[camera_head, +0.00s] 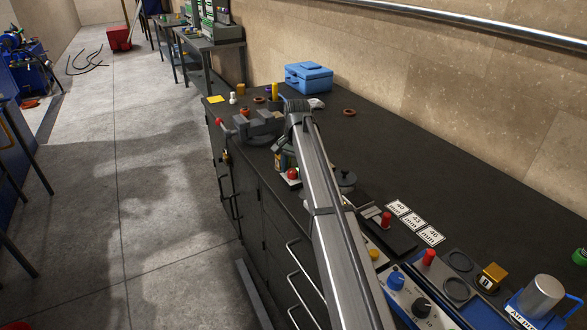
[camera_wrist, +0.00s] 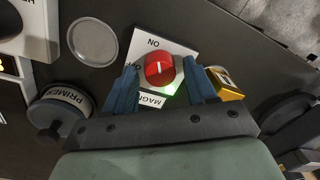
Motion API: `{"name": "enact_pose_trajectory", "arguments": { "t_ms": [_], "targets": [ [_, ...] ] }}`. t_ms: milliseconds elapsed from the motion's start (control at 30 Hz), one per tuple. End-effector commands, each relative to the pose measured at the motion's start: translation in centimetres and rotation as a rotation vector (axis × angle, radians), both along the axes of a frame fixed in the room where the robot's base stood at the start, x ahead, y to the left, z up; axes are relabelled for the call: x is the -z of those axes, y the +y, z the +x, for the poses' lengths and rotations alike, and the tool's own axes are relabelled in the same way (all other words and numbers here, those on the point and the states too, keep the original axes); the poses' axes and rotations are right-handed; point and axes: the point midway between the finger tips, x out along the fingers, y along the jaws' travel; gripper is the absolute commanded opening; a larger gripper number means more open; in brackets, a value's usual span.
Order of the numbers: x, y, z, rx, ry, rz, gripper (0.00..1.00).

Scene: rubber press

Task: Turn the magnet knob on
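The magnet knob (camera_wrist: 159,68) is red with a white line across its top. A green glow shows at the knob's near side. My gripper (camera_wrist: 160,68) is open, with one blue finger on each side of the knob and a visible gap on both sides. In the head view the red knob (camera_head: 292,173) shows beside my arm, and most of my gripper is hidden behind the arm.
In the wrist view a jar marked PRIMER (camera_wrist: 62,108) stands at the left, a round metal disc (camera_wrist: 92,42) lies near the plate, and a gold block (camera_wrist: 226,82) is just right of my right finger. In the head view a grey vise (camera_head: 258,128) stands beyond the knob.

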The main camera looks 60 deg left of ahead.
Motion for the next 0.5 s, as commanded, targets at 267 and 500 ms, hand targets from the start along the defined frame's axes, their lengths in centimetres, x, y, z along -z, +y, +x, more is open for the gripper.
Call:
{"name": "enact_pose_trajectory", "arguments": {
  "t_ms": [267, 500],
  "targets": [
    [0.0, 0.0, 0.0, -0.001, 0.000, 0.000, 0.62],
    [-1.6, 0.0, 0.1, -0.001, -0.001, 0.001, 0.62]
  ]
}}
